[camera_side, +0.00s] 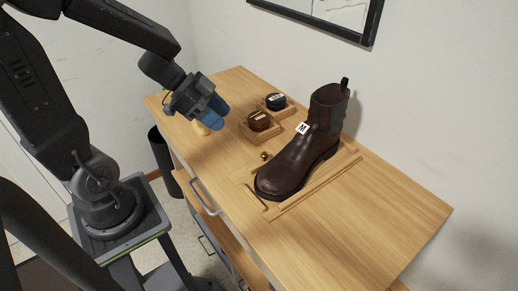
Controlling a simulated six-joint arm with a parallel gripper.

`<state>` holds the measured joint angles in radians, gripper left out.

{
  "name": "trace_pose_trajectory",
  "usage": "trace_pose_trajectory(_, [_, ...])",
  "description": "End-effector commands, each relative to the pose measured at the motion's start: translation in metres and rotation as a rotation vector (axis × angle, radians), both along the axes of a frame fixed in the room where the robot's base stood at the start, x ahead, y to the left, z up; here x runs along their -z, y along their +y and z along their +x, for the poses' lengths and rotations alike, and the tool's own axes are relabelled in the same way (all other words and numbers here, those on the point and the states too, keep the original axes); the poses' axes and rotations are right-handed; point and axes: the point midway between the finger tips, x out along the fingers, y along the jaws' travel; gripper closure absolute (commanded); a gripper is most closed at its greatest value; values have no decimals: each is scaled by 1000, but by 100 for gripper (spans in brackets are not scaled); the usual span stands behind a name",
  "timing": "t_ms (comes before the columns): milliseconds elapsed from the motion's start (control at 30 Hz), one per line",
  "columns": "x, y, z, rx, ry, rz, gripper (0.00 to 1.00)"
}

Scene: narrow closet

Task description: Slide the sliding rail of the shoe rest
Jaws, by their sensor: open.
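The shoe rest (318,188) is a low wooden frame on the tabletop, with raised strips along its edges. A dark brown ankle boot (297,163) with a white tag marked M stands upright on it and hides much of it. I cannot clearly tell the sliding rail from the other strips. A small brass-coloured knob (264,156) shows just left of the boot. My gripper (219,112), with blue fingertips, is open and empty over the table's far left part, apart from the shoe rest.
A pale wooden piece (201,128) is partly hidden below my gripper. A brown round tin (260,121) and a black one (275,101) sit in wooden holders between gripper and boot. The wall borders the table's back. The tabletop's right part (385,210) is clear.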

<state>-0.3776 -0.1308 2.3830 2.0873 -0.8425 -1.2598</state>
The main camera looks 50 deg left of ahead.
Motion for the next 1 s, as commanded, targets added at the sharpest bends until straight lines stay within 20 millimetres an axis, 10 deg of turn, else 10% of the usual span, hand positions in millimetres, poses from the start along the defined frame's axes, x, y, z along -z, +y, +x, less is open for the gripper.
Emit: trace_pose_trajectory(1000, [97,-68,67,4,3,0,56])
